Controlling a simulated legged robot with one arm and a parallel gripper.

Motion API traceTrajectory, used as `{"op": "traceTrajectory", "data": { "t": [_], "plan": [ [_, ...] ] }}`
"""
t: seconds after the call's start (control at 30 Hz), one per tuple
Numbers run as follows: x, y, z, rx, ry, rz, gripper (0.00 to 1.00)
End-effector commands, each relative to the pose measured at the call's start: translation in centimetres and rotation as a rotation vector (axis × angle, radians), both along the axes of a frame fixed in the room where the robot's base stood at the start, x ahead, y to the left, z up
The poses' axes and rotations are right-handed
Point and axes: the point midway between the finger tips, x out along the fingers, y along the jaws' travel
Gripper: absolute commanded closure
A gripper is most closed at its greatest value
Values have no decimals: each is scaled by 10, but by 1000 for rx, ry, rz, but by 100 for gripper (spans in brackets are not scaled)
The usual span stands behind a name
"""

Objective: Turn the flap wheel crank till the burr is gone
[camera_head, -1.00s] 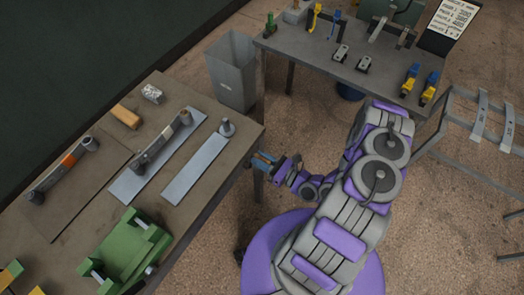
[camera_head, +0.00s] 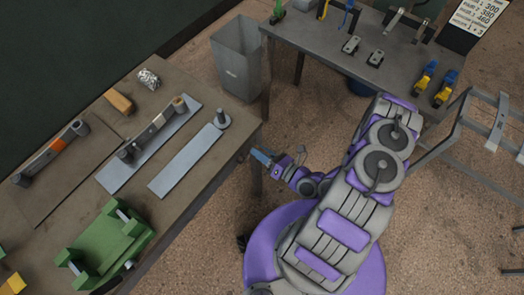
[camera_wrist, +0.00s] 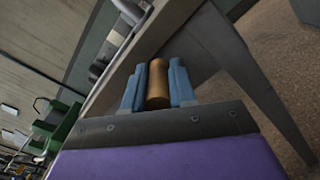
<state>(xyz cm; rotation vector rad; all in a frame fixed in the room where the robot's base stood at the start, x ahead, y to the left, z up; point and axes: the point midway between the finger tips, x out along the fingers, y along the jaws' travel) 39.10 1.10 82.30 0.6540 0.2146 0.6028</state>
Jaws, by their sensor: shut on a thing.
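My gripper (camera_head: 262,157) is at the right edge of the near bench in the head view. In the wrist view its blue fingers (camera_wrist: 158,86) are shut on a brown upright cylinder, which looks like the crank handle (camera_wrist: 158,83). The crank's arm is hidden, and I cannot make out the flap wheel or the burr. In the head view the handle is too small to tell apart from the fingers.
The near bench (camera_head: 60,215) holds a green fixture (camera_head: 105,248), flat bars on plates, a wooden block (camera_head: 118,102) and crumpled foil (camera_head: 149,78). A grey bin (camera_head: 238,65) stands behind it. A second bench (camera_head: 330,50) with tools is at the back. A metal rack (camera_head: 450,135) is at right.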

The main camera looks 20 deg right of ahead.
Motion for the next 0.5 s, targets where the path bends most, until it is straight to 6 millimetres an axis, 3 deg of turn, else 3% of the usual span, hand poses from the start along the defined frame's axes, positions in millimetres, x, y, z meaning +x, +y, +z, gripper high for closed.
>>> {"op": "traceTrajectory", "data": {
  "t": [0.3, 0.33, 0.5],
  "plan": [
    [-1, 0, 1, 4, 0, 2, 100],
    [-1, 0, 1, 4, 0, 2, 72],
    [0, 0, 1, 3, 0, 1, 56]
  ]
}}
